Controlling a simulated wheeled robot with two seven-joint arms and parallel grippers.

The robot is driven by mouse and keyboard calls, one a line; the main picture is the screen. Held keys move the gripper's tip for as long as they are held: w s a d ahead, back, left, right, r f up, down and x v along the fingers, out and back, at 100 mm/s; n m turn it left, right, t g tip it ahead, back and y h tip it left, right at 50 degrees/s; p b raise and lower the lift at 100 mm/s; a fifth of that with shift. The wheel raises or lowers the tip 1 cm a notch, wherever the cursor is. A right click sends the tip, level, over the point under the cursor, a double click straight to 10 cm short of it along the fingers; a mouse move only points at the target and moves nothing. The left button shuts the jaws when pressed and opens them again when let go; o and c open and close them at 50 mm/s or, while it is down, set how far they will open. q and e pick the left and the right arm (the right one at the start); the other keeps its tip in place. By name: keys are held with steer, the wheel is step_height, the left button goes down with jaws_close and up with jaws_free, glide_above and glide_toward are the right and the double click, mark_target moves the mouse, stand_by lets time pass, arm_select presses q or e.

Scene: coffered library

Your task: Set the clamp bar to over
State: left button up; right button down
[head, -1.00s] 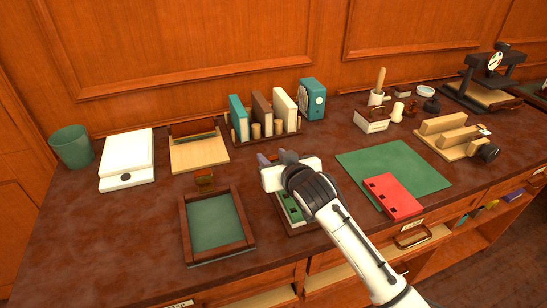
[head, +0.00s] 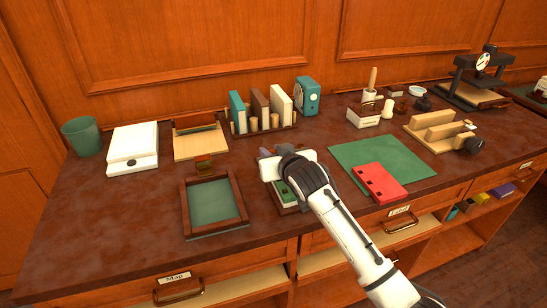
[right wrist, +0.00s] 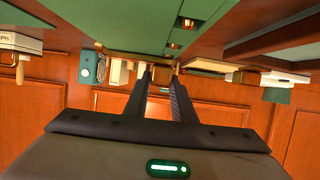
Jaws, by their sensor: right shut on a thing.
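A small device with a green top (head: 284,193) on a dark brown base lies on the desk, mostly under my right gripper. My right gripper (head: 268,154) is at its far side, its hand and forearm covering much of it. In the right wrist view the two dark fingers (right wrist: 161,75) are close together at a small brass-coloured part (right wrist: 160,77), beside a green surface with brass fittings (right wrist: 176,44). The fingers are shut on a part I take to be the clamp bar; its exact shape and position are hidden. My left gripper is not in view.
A brown-framed green tray (head: 213,207) stands left of the device. A red block (head: 378,183) lies on a green mat (head: 373,158) to the right. A book rack (head: 264,128) stands behind. The front-left desktop is clear.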

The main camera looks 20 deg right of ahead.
steer(key=shift+s+f, duration=0.1)
steer(key=shift+f, duration=0.1)
steer(key=c, duration=1.5)
jaws_free()
steer(key=shift+r, duration=0.1)
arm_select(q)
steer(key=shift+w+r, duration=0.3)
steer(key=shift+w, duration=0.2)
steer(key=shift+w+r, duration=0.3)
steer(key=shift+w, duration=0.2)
arm_select(e)
steer(key=shift+s+r, duration=0.3)
steer(key=shift+s, duration=0.15)
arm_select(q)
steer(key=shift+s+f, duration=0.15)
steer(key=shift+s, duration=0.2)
arm_select(e)
steer(key=v, duration=0.9)
steer(key=shift+s, duration=0.15)
